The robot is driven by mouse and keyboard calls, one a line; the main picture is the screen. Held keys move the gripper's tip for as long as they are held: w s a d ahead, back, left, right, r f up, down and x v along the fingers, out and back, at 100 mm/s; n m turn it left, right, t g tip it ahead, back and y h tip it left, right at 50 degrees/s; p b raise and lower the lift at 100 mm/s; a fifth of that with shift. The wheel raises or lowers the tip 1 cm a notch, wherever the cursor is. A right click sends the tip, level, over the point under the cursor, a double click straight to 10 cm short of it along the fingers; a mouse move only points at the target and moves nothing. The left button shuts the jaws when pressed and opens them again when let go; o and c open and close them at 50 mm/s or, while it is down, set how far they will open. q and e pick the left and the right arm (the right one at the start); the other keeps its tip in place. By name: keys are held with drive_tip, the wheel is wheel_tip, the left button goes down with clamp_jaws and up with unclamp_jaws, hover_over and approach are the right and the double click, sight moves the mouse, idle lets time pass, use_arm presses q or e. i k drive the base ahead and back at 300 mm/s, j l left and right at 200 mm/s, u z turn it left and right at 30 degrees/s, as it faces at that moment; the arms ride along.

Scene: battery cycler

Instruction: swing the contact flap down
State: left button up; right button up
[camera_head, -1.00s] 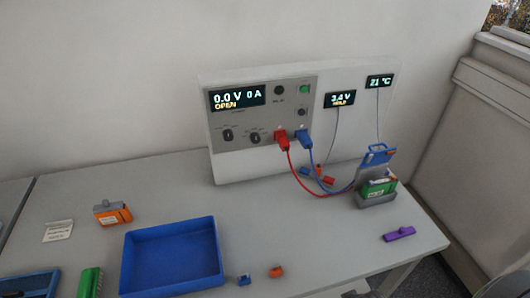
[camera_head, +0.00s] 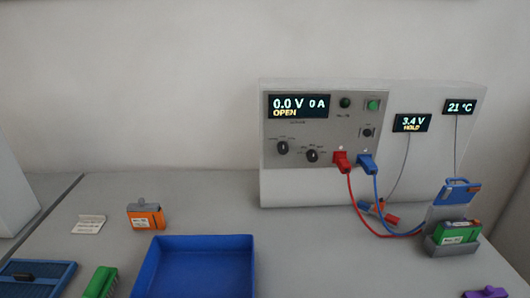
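The contact flap (camera_head: 458,192) is a blue frame standing raised at the top of the grey battery holder (camera_head: 436,250) on the right. A green battery (camera_head: 458,233) sits in the holder below the flap. Red and blue cables run from plugs on the cycler (camera_head: 285,150) to the holder. Neither of my grippers is in view.
A blue tray (camera_head: 200,240) stands at the front middle. An orange battery (camera_head: 146,217), a green battery (camera_head: 101,283) and a dark blue rack (camera_head: 50,268) lie to the left. A purple piece (camera_head: 486,292) lies in front of the holder. The table between tray and holder looks clear.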

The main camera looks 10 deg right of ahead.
sight(450, 194)
drive_tip(key=z, duration=1.55)
